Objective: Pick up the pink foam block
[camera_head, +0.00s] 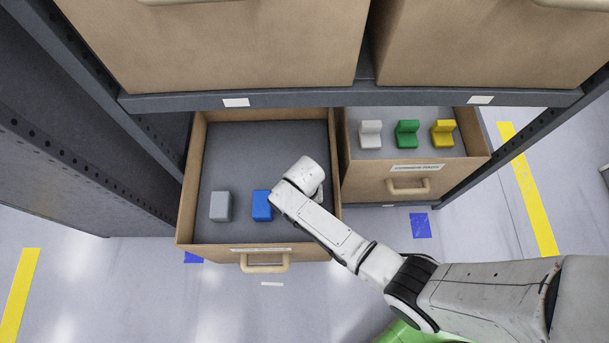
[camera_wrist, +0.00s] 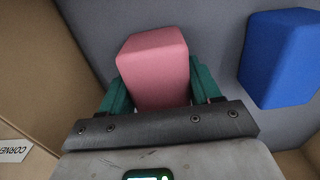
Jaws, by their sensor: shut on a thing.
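The pink foam block (camera_wrist: 153,70) stands between the two green fingers of my gripper (camera_wrist: 157,88) in the wrist view. The fingers are shut on its sides. In the head view my wrist hides both the block and the fingers, inside the left open drawer (camera_head: 187,190). Whether the block touches the drawer floor cannot be told.
A blue block (camera_head: 262,206) lies just left of my wrist, with a grey block (camera_head: 220,206) further left. The right drawer (camera_head: 410,183) holds white, green and yellow corner pieces. A shelf beam (camera_head: 350,96) crosses above. The drawer's back floor is clear.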

